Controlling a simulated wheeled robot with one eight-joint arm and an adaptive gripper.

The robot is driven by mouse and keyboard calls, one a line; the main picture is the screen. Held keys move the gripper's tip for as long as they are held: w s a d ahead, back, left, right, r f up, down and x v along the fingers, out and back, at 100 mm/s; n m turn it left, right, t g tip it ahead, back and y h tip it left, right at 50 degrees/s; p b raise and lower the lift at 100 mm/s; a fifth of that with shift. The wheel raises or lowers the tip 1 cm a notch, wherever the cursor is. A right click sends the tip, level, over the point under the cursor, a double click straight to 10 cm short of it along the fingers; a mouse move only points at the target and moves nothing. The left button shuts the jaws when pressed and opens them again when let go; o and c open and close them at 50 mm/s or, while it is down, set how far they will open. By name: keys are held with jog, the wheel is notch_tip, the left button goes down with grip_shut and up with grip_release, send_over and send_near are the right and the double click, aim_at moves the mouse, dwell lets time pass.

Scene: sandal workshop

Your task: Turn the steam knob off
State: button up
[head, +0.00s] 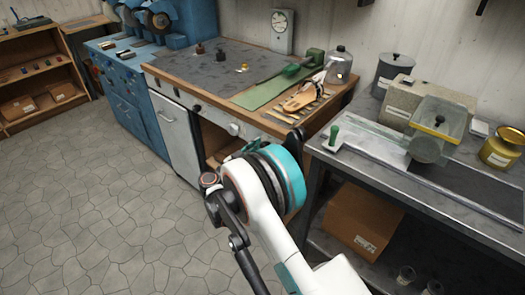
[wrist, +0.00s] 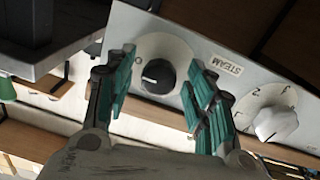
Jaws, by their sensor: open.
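The steam knob (wrist: 158,76) is black and round on a pale dial plate, with a STEAM label (wrist: 225,65) to its right. In the head view my arm covers the gripper and the steam knob.
A white knob (wrist: 275,123) on a numbered dial sits right of the steam knob on the metal panel. In the head view, the wooden-topped bench (head: 160,72) stands beside a grey workbench (head: 400,178). The tiled floor (head: 90,190) at left is clear.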

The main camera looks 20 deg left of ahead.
jog(key=shift+w, duration=0.1)
jog(key=shift+d, duration=0.1)
jog(key=c, duration=1.1)
jog(key=shift+o, duration=0.2)
jog(key=shift+n, duration=0.4)
jog(key=shift+n+t, duration=0.3)
jog(key=shift+n, duration=8.5)
jog(key=shift+y, duration=0.4)
